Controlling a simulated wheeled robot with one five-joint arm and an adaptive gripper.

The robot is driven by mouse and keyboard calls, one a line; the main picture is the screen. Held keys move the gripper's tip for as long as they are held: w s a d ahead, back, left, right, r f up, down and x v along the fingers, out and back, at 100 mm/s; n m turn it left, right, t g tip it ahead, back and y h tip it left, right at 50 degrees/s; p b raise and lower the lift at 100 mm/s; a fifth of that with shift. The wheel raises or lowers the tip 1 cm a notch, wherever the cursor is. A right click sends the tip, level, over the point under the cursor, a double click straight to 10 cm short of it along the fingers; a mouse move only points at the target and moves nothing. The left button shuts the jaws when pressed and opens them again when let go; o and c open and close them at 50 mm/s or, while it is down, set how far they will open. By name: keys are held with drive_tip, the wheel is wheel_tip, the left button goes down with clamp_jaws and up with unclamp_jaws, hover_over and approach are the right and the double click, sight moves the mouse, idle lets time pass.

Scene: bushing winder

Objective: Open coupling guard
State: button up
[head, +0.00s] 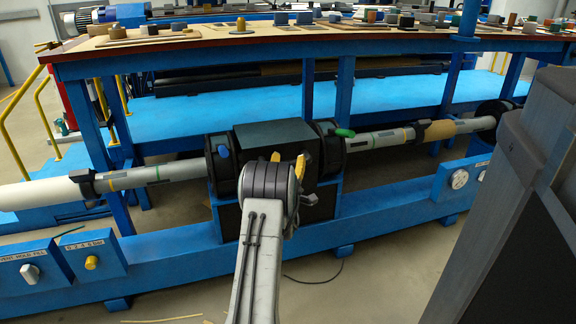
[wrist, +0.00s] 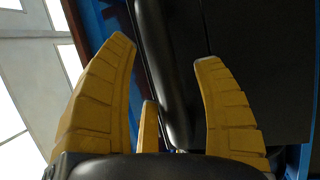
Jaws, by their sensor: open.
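A dark box-shaped housing (head: 272,134) sits on the blue machine frame around the shaft line, in the middle of the head view. It looks like the coupling guard, and its top appears closed. My gripper (head: 287,163) is in front of it, and my arm hides part of its front. In the wrist view, my gripper (wrist: 170,50) has its yellow fingers spread wide. A dark rounded bar (wrist: 165,70) runs between them beside a flat dark panel (wrist: 245,50). I cannot tell whether the fingers touch the bar.
A grey shaft (head: 160,173) runs out on both sides of the housing. A green-tipped lever (head: 344,132) is right of it. A long workbench (head: 200,42) with many small parts stands behind. Control boxes (head: 90,255) are at lower left. A large dark body fills the right side.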

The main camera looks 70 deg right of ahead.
drive_tip(key=shift+d, duration=0.25)
drive_tip(key=shift+c, duration=0.4)
clamp_jaws()
drive_tip(key=shift+r, duration=0.15)
